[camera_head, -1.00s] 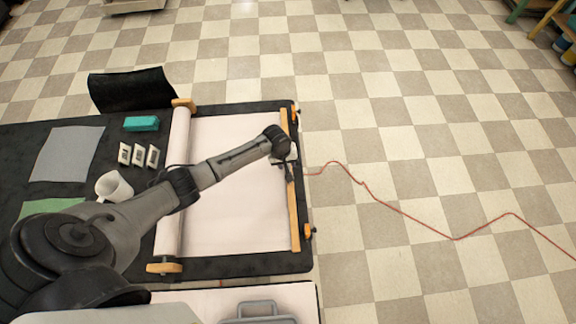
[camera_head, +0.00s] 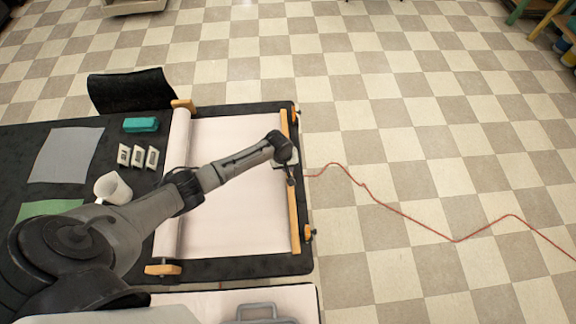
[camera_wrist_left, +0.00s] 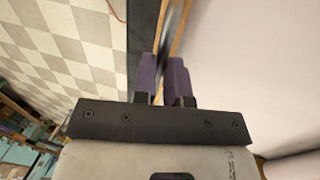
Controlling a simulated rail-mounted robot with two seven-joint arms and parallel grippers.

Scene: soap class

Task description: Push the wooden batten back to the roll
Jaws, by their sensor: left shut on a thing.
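The wooden batten (camera_head: 293,218) is a long pale strip lying across the right end of the paper sheet (camera_head: 225,222). The paper roll (camera_head: 171,208) lies at the left end of the sheet, parallel to the batten and well apart from it. My left gripper (camera_head: 291,181) is at the middle of the batten. In the left wrist view its two purple fingers (camera_wrist_left: 164,73) are shut on a thin dark, blurred part at the batten (camera_wrist_left: 184,30); how this part joins the wood is unclear. My right gripper is out of view.
The black table (camera_head: 235,268) ends just right of the batten. Wooden end blocks (camera_head: 163,269) stand at the roll's ends. A white mug (camera_head: 114,188), white blocks (camera_head: 138,156) and a teal box (camera_head: 141,124) are left of the roll. A red cord (camera_head: 400,212) crosses the floor.

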